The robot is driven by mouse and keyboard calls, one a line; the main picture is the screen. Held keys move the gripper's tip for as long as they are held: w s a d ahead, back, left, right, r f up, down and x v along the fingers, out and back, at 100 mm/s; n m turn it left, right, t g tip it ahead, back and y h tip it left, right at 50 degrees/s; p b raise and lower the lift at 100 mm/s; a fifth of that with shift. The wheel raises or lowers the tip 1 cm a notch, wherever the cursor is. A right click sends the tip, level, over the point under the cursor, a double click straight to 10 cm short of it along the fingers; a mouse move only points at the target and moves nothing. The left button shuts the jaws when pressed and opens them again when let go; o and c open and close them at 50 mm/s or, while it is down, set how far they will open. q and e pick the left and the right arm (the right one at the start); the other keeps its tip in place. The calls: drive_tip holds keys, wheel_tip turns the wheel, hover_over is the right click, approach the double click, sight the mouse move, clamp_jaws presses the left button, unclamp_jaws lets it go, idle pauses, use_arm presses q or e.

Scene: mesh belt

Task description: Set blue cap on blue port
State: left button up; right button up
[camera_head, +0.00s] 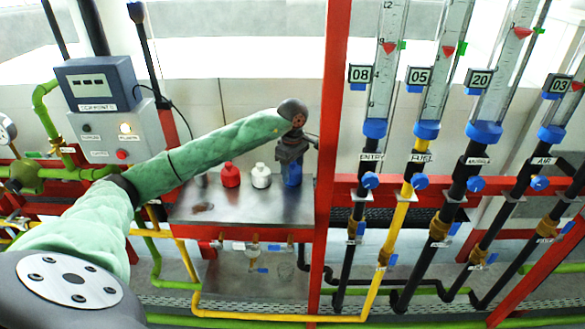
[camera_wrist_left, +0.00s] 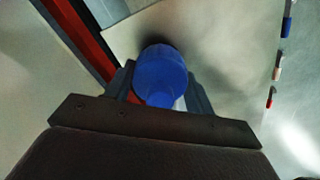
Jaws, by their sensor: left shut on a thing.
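The blue cap (camera_head: 292,175) is under my left gripper (camera_head: 291,158), at the right end of a metal shelf (camera_head: 240,209). In the left wrist view the blue cap (camera_wrist_left: 161,72) sits between the fingers of my left gripper (camera_wrist_left: 160,88), which is shut on it. Whether the cap touches the shelf I cannot tell. I cannot pick out the blue port for sure. A small blue piece (camera_wrist_left: 287,27) shows at the right edge of the left wrist view, apart from the held cap. My right gripper is not in view.
A red cap (camera_head: 230,175) and a white cap (camera_head: 261,176) stand on the shelf, left of the blue one. A red post (camera_head: 331,120) rises just right of my gripper. Several labelled pipes and gauges stand further right. A control box (camera_head: 97,84) is at the left.

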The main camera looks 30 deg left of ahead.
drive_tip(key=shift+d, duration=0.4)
use_arm(q)
drive_tip(key=shift+b, duration=0.4)
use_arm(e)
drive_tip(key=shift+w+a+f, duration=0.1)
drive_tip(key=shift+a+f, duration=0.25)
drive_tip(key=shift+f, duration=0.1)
use_arm(q)
drive_tip(key=shift+b, duration=0.4)
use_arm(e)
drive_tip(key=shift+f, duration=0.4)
use_arm(q)
drive_tip(key=shift+f+b, duration=0.6)
drive_tip(key=shift+f, duration=0.05)
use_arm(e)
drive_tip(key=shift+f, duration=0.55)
use_arm(q)
drive_tip(key=o, duration=0.7)
